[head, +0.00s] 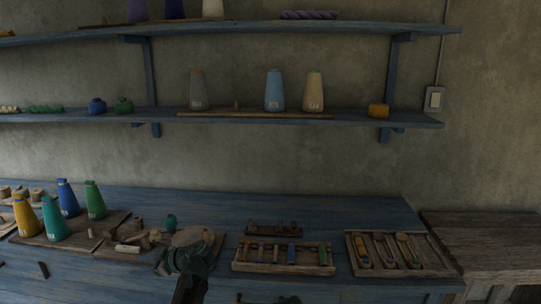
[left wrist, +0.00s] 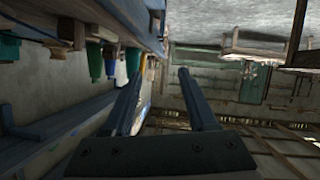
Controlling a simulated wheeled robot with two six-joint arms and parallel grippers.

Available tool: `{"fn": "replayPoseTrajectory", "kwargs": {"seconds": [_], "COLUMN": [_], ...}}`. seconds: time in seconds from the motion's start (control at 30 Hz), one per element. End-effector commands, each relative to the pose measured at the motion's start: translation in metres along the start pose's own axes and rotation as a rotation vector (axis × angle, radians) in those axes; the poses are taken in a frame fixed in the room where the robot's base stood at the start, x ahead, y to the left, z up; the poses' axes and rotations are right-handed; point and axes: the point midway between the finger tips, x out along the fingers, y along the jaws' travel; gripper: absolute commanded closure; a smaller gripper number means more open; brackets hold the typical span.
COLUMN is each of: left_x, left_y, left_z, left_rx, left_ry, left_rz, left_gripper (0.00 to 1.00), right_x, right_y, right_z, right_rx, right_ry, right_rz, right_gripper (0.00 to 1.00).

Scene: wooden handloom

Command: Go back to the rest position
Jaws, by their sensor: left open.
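My left gripper (head: 188,256) is in the lower middle-left of the head view, in front of the blue bench, and overlaps the right end of a board of small wooden parts. In the left wrist view its two fingers (left wrist: 160,85) stand apart with nothing held between them. My right gripper cannot be made out.
The blue bench (head: 330,205) bears colored cones at the left, a tray of colored pieces (head: 283,270) and a tray of tools (head: 400,272). Shelves (head: 350,119) with cones hang above. A wooden table (head: 480,235) stands at the right. A small dark shape shows at the bottom edge.

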Motion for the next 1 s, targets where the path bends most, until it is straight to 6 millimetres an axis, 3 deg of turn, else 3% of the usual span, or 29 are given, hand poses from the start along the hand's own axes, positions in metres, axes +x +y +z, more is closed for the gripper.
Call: {"fn": "replayPoseTrajectory", "kwargs": {"seconds": [0.27,0.47,0.7,1.0], "left_x": [-0.037,-0.084,-0.181,-0.273], "left_y": [-0.023,-0.053,-0.118,-0.187], "left_z": [0.045,0.097,0.176,0.224], "left_rx": [0.239,0.537,1.106,1.595], "left_ry": [-0.164,-0.358,-0.684,-0.914], "left_rz": [0.013,0.078,0.336,0.726], "left_gripper": [0.42,0.42,0.42,0.42], "right_x": [0.000,0.000,0.000,0.000], "right_y": [0.000,0.000,0.000,0.000], "right_z": [0.000,0.000,0.000,0.000], "right_rx": [0.000,0.000,0.000,0.000], "right_ry": [0.000,0.000,0.000,0.000], "right_rz": [0.000,0.000,0.000,0.000], "right_gripper": [0.50,0.50,0.50,0.50]}}
